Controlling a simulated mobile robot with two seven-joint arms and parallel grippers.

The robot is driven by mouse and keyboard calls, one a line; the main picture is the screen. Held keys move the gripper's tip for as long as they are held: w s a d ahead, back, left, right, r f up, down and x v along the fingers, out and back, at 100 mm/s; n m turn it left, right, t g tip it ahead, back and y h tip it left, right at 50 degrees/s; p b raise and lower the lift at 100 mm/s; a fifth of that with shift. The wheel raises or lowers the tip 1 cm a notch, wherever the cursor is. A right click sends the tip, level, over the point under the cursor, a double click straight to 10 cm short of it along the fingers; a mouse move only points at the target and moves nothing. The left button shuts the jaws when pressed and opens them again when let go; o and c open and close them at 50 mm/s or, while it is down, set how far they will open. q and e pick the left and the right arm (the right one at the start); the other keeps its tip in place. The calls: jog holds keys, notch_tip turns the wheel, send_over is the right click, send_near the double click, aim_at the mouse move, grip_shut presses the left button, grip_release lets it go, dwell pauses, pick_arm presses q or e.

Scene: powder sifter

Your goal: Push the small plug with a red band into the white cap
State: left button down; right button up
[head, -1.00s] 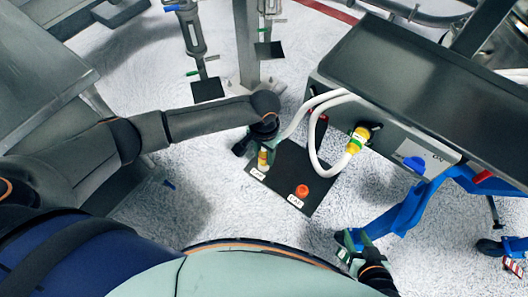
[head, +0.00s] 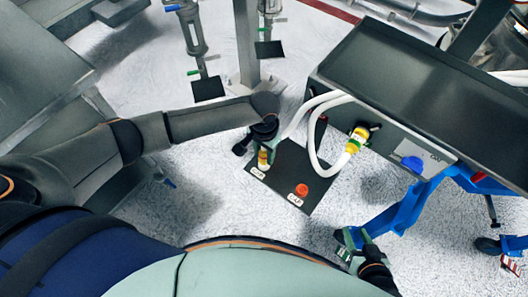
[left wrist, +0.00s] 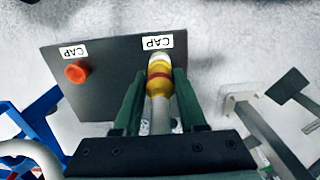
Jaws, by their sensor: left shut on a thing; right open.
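The small plug (left wrist: 159,84) is yellow with a red band around it and a pale stem. My left gripper (left wrist: 159,100) is shut on it, with a green finger on each side. The white cap (left wrist: 162,59) is at the far end of the plug, in line with it and apparently touching; I cannot tell how deep the plug sits. In the head view the yellow of the plug (head: 263,159) shows below my left gripper (head: 264,145), over the dark board. My right gripper (head: 352,243) is open and empty at the lower right, away from the board.
The dark board (head: 300,165) has two CAP labels and an orange-red cap (head: 301,190). A white hose (head: 316,150) loops over the board to a yellow fitting (head: 357,138) on the grey machine (head: 430,75). Blue legs (head: 405,210) stand at right. Floor is clear below the board.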

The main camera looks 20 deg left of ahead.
pick_arm(q)
jog(key=shift+p, duration=0.5)
jog(key=shift+f+b, duration=0.5)
jog(key=shift+f, duration=0.4)
dwell(0.4)
jog(key=shift+c, duration=1.9)
grip_release()
notch_tip(320, 180, up, 13)
jog(key=shift+f+p, duration=0.2)
jog(key=shift+p, duration=0.65)
